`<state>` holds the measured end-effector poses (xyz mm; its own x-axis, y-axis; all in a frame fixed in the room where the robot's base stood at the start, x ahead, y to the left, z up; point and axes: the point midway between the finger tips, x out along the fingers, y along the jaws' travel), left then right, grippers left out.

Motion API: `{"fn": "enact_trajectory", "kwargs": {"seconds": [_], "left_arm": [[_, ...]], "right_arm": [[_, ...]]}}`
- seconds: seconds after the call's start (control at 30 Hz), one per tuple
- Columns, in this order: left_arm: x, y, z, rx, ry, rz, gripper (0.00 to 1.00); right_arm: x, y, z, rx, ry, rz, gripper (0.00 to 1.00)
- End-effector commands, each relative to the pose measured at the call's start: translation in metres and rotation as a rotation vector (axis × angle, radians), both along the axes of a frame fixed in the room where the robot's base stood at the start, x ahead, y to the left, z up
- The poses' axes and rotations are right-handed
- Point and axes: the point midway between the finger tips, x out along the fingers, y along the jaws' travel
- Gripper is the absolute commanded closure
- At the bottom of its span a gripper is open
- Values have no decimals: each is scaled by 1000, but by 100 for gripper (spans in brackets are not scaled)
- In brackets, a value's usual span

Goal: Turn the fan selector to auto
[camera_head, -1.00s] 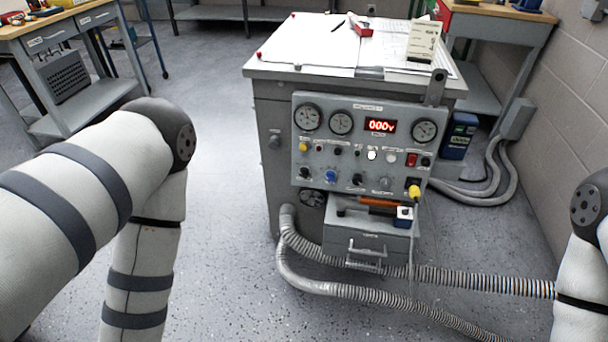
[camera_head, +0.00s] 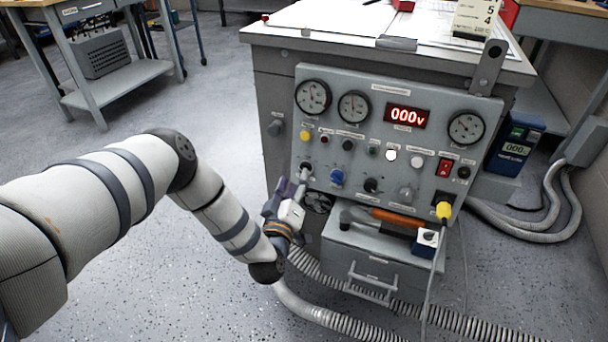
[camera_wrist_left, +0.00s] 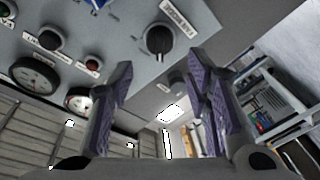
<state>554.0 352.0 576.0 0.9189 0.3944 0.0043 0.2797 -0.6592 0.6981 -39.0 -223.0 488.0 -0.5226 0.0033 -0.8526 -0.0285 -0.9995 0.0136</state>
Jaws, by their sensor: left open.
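The grey control panel (camera_head: 385,150) faces me on the cabinet. Its lower row has a dark knob (camera_head: 306,168) at the left end, then a blue knob (camera_head: 337,177), a black knob (camera_head: 371,186) and a grey knob (camera_head: 406,194). I cannot read which is the fan selector. My left gripper (camera_head: 293,190) is at the lower left of the panel, by the dark knob. In the left wrist view the open purple fingers (camera_wrist_left: 160,68) point at a black knob (camera_wrist_left: 159,39) with a pointer mark and a white label. The fingers look empty and apart from it.
A drawer unit (camera_head: 375,262) with an orange-handled tool (camera_head: 399,217) stands below the panel. A yellow plug (camera_head: 443,210) and its cable hang at the right. Corrugated hoses (camera_head: 330,315) lie on the floor.

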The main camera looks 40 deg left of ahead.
Motion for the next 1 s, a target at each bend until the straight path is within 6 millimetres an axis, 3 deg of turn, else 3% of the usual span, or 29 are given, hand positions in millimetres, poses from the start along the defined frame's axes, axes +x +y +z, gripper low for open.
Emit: {"fn": "enact_trajectory", "kwargs": {"seconds": [0.2, 0.53, 0.73, 1.0], "left_arm": [[34, 14, -2, 1, 2, 0, 56], [41, 17, -1, 0, 4, -2, 56], [41, 16, -1, -1, 4, -3, 99], [41, 16, -1, 13, 7, -7, 100]], "right_arm": [[-3, 0, -7, 0, 10, 0, 100], [-3, 0, -7, 0, 10, 0, 100], [-3, 0, -7, 0, 10, 0, 100], [-3, 0, -7, 0, 10, 0, 100]]}}
